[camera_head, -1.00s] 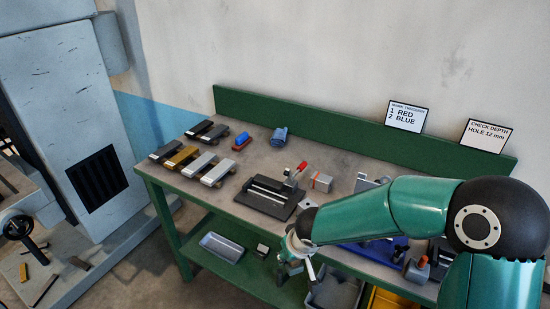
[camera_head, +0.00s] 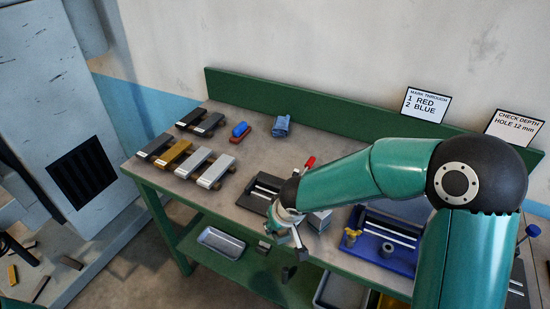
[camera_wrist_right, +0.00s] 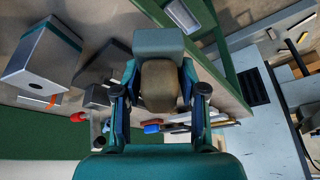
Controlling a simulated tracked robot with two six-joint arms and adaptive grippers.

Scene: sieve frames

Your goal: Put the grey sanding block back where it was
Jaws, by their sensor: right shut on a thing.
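My right gripper (camera_head: 295,244) hangs by the bench's front edge in the head view, partly hidden by its own wrist. In the right wrist view the right gripper (camera_wrist_right: 159,84) is shut on a block with a grey face (camera_wrist_right: 158,42) and a brown part, which I take to be the grey sanding block. The block sits between both fingers. In the head view a small dark grey shape (camera_head: 287,273) shows just below the gripper; I cannot tell whether it is the held block. My left gripper is not in view.
The green-framed bench (camera_head: 255,165) carries several bars (camera_head: 215,170) at left, a blue-and-red block (camera_head: 239,131), a blue cloth (camera_head: 281,125), a black fixture (camera_head: 262,190) and a blue fixture (camera_head: 385,240). A grey tray (camera_head: 221,241) stands on the lower shelf.

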